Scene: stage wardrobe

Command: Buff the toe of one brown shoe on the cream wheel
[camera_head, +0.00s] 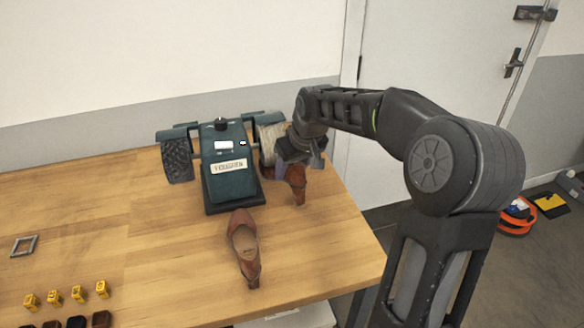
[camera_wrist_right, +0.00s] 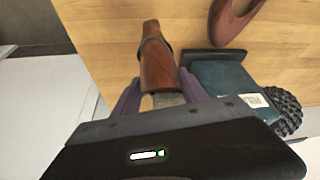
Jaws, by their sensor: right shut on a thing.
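My right gripper (camera_head: 296,160) is at the right end of the green buffing machine (camera_head: 226,178), shut on one brown shoe (camera_head: 296,182). In the right wrist view the held brown shoe (camera_wrist_right: 157,62) lies between the purple fingers. The cream wheel (camera_head: 268,140) is just left of the gripper and partly hidden by it. The shoe's toe end is hidden by the gripper, so I cannot tell whether it touches the wheel. A second brown shoe (camera_head: 243,247) lies on the table in front of the machine. My left gripper is not in view.
The machine has a black bristle wheel (camera_head: 177,160) on its left. Yellow tins (camera_head: 78,294), dark blocks (camera_head: 76,322) and a grey square frame (camera_head: 24,246) lie at the left of the wooden table (camera_head: 150,240). The table's right edge is close to the held shoe.

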